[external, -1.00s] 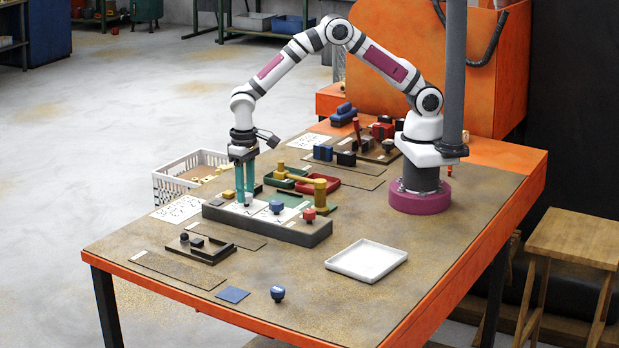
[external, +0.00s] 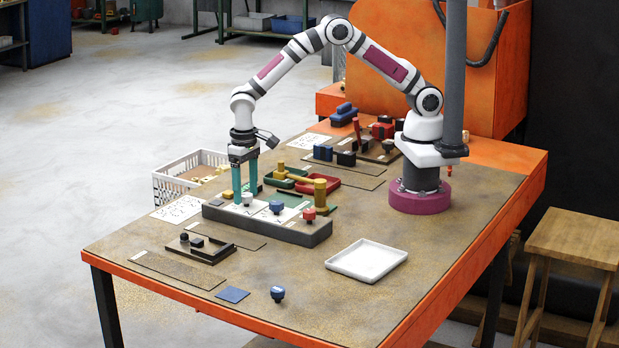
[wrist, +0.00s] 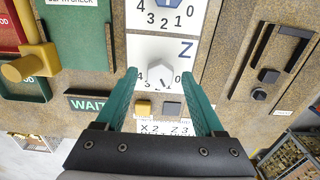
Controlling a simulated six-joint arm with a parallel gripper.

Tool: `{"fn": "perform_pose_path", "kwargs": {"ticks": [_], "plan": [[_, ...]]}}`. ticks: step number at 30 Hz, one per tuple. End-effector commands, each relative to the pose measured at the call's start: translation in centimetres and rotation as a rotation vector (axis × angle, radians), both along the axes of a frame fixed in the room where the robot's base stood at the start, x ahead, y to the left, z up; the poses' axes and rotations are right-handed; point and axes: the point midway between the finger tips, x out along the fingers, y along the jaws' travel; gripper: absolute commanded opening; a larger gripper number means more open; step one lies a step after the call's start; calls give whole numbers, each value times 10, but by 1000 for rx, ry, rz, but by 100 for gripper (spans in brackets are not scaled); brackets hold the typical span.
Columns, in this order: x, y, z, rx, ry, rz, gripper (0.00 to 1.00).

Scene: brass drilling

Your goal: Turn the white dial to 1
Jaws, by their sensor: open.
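The white dial (wrist: 160,73) sits on a white panel marked Z (wrist: 185,48) in the wrist view. A small dark mark shows on its lower part; the numbers around it are partly hidden, so I cannot tell its setting. My gripper (wrist: 159,74) is open, with one teal finger on each side of the dial and a gap on both sides. In the external view my gripper (external: 245,196) points down at the left end of the grey console (external: 290,232), with the white dial (external: 247,199) between its fingers.
A blue dial (external: 276,206) and a red dial (external: 309,213) stand to the right on the console. A brass mallet-like piece (external: 320,188) lies behind them. A yellow block (wrist: 143,107) and a dark block (wrist: 172,108) sit near the fingers. A white tray (external: 340,267) stands at front right.

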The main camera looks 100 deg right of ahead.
Motion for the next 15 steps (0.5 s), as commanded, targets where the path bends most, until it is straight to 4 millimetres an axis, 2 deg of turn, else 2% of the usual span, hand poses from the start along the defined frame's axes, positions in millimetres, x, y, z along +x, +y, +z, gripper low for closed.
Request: {"fn": "perform_pose_path", "kwargs": {"ticks": [5,8,15], "plan": [[1,0,12,0,-3,0,70],[1,0,38,-1,-6,0,70],[1,0,115,0,-6,0,70]]}}
